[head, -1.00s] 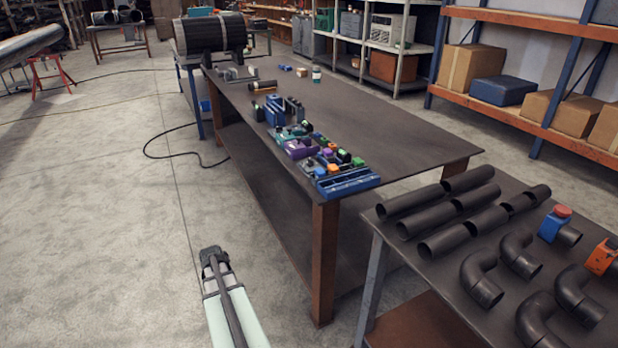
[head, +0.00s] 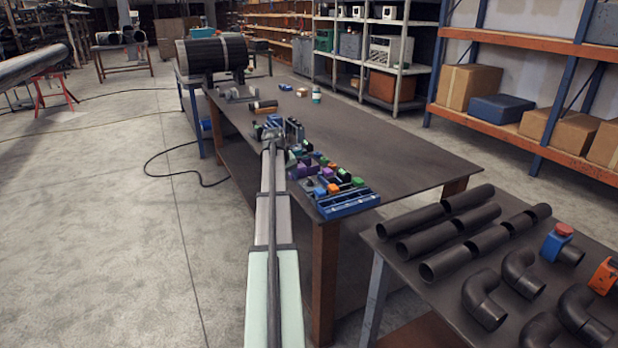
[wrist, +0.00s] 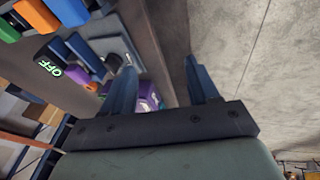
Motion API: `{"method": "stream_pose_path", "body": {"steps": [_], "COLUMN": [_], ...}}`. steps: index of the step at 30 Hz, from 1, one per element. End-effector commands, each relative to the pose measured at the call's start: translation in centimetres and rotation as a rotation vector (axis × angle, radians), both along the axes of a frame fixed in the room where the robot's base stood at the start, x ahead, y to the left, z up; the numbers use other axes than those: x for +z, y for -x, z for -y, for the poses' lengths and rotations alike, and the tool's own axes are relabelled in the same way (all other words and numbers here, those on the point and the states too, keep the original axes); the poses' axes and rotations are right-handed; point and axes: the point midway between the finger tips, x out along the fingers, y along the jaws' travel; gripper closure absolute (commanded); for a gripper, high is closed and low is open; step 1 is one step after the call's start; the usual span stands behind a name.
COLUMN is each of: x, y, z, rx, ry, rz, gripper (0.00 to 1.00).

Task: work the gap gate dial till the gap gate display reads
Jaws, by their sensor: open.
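My gripper (wrist: 160,75) is open and empty in the wrist view, its two dark blue fingers apart over the table's edge. A small dark block with a green display reading OFF (wrist: 50,68) is left of the fingers. I cannot tell whether it is the gap gate display. A grey plate with a pale round part (wrist: 114,60) lies close to the left finger. A purple part (wrist: 150,93) is partly hidden behind that finger. In the head view my gripper (head: 268,132) is at the row of coloured devices (head: 315,172). The gap gate dial cannot be made out for certain.
The long dark table (head: 400,150) is mostly clear right of the devices. A blue tray (head: 348,203) sits at its near end. Dark pipes and elbows crowd the nearer table (head: 400,280). Orange, blue and green blocks (wrist: 65,10) are at the wrist view's upper left.

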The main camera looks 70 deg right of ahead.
Motion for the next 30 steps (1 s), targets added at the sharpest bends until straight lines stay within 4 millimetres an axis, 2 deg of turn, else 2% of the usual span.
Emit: {"method": "stream_pose_path", "body": {"steps": [1, 3, 7, 12, 15, 24, 30], "x": [2.6, 5.6, 8.5, 9.0, 9.1, 9.1, 9.0], "y": [0.0, -0.3, -0.5, -0.3, 0.0, 1.3, 1.5], "z": [2.1, 3.9, 6.0, 7.9, 8.3, 7.3, 6.9], "rx": [0.038, 0.121, 0.285, 0.519, 0.671, 1.147, 1.382], "ry": [0.014, 0.023, 0.006, -0.065, -0.115, -0.269, -0.322], "rz": [-0.028, -0.087, -0.206, -0.363, -0.452, -0.651, -0.712], "gripper": [0.40, 0.40, 0.40, 0.40, 0.40, 0.40, 0.40]}}
